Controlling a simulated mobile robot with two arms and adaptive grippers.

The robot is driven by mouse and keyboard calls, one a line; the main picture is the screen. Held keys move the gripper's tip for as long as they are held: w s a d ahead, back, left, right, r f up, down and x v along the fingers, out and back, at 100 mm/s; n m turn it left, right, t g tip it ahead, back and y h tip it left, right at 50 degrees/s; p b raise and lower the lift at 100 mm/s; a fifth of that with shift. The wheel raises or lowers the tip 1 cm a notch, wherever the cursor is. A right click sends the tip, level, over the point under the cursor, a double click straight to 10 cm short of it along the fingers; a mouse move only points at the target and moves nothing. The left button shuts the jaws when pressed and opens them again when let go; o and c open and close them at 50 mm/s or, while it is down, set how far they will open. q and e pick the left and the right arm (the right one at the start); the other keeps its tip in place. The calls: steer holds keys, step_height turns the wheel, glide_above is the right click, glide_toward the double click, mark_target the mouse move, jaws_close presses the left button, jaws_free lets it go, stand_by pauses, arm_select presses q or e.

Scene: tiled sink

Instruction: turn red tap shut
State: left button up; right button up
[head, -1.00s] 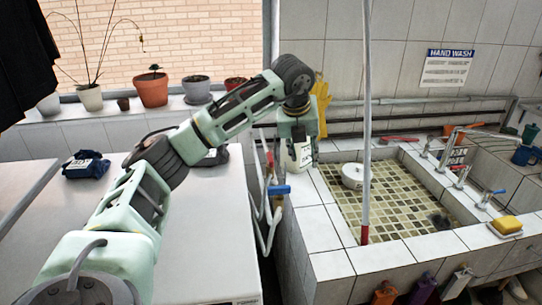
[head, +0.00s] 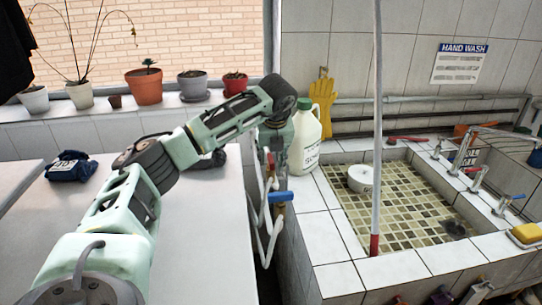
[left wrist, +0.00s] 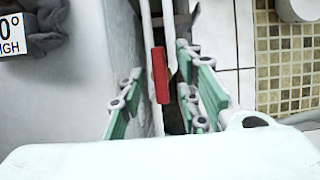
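The red tap handle (head: 271,163) sits on the pipes in the gap between the grey worktop and the tiled sink. In the left wrist view, the red handle (left wrist: 160,75) appears as an upright red bar between the spread fingers, with space on both sides. My left gripper (left wrist: 165,100) is open and empty, pointing down over the gap. In the head view, my left gripper (head: 275,145) is by the pipes, its fingertips partly hidden. The valve body under the handle is hard to make out. My right gripper is not in view.
A blue tap handle (head: 281,196) is just below the red one. A white jug (head: 304,140) stands on the sink ledge, close right of my left gripper. A red-and-white pole (head: 376,120) rises at the sink's front. The grey worktop (head: 200,230) is mostly clear.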

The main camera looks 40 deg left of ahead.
arm_select(q)
jaws_close()
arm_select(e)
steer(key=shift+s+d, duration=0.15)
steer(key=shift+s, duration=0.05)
